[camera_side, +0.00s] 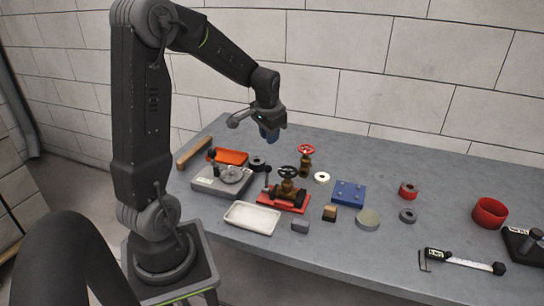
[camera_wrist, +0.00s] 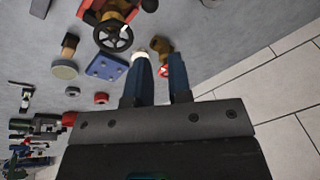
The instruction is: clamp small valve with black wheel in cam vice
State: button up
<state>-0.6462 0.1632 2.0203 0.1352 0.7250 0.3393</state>
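The small brass valve with the black wheel (camera_side: 289,172) sits upright at the red cam vice (camera_side: 297,207), wheel on top. I cannot tell whether the jaws grip it. A thin lever with a black knob (camera_side: 267,170) stands up at the vice's left. In the wrist view the black wheel (camera_wrist: 113,34) and part of the red vice (camera_wrist: 91,15) show at the top, left of my fingers. My gripper (camera_side: 270,137) is raised above the back of the table, its blue fingers apart and empty (camera_wrist: 160,76). A brass valve with a red wheel (camera_side: 306,150) stands behind the black-wheeled one.
A grey fixture with a round disc (camera_side: 208,187), an orange tray (camera_side: 232,156) and a white tray (camera_side: 240,222) lie left of the vice. A blue plate (camera_side: 349,191) and several small blocks and rings lie right. Free table lies further right, before a red ring (camera_side: 489,213) and calipers (camera_side: 460,262).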

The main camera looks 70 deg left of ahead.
jog(key=w+a+n+g, duration=0.1)
jog(key=w+n, duration=0.1)
jog(key=w+a+n+g+h, duration=0.1)
jog(key=w+n, duration=0.1)
jog(key=n, duration=0.1)
jog(key=w+a+n+h, duration=0.1)
jog(key=w+n, duration=0.1)
jog(key=n, duration=0.1)
jog(key=shift+w+a+f+g, duration=0.2)
jog(key=shift+a+f+g, duration=0.15)
jog(key=shift+f+g, duration=0.05)
grip_shut()
jog(key=n+g+h, duration=0.2)
jog(key=n+g, duration=0.1)
jog(key=n, duration=0.7)
send_near(267, 179)
jog(key=shift+w+a+f, duration=0.1)
jog(key=shift+a+f, duration=0.1)
jog(key=shift+f, duration=0.9)
jog(key=shift+w+a+f, duration=0.1)
jog(key=shift+a+f, duration=0.1)
jog(key=shift+f, duration=0.95)
